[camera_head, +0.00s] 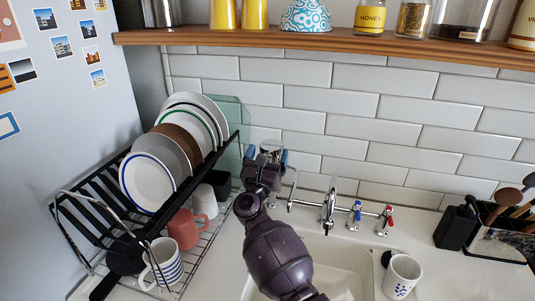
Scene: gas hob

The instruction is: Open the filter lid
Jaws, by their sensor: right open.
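My right gripper (267,154) is open at the back of the counter, between the dish rack and the tap, near the tiled wall. Its two bluish fingertips are apart, and a small greyish, shiny shape shows between them. I cannot tell whether that shape is the filter, its lid or part of my gripper. No filter lid can be made out clearly. My right arm comes up from the bottom over the sink (352,262) and hides part of it. My left gripper is not in view.
A black dish rack (92,187) with plates and mugs stands close on the left. The chrome tap (328,207), with blue and red handles, is to the right. A white mug (402,276) stands right of the sink. A wooden shelf (330,50) with jars overhangs the back.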

